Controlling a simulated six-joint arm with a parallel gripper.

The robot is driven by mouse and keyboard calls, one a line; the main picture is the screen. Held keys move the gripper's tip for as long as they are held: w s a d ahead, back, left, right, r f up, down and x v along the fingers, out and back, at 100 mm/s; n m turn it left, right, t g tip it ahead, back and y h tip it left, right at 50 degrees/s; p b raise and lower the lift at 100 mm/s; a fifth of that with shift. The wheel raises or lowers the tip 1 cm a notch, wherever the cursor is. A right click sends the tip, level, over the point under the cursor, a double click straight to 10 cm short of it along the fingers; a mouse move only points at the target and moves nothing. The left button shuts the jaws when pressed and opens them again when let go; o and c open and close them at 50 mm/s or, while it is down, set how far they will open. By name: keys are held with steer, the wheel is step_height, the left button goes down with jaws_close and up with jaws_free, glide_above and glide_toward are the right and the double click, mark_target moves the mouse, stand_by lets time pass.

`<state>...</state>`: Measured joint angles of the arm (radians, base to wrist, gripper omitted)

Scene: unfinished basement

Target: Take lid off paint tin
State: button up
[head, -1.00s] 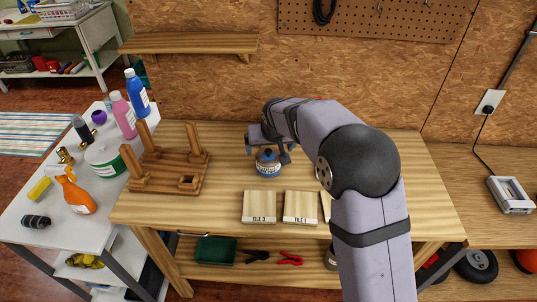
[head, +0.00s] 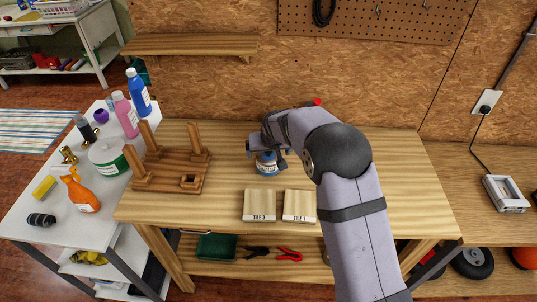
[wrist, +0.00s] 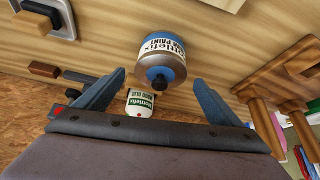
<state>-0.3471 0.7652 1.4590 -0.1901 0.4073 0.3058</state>
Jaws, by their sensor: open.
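The paint tin (head: 266,168) stands upright on the workbench, with a blue and white label. In the wrist view my gripper (wrist: 160,77) is open, with one finger on each side of the lid. Neither finger visibly touches the lid or knob; the exact height gap is unclear.
A wooden frame with upright posts (head: 170,172) stands left of the tin. Two tiles (head: 260,204) (head: 299,205) lie in front. A white and green container (wrist: 139,101) stands beyond the tin in the wrist view. The bench right of my arm looks clear.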

mark_target(269, 158)
steer(key=c, duration=1.1)
steer(key=shift+r, duration=0.1)
steer(key=shift+d+r+b, duration=0.1)
steer(key=shift+r+b, duration=1.25)
steer(key=shift+r, duration=3.5)
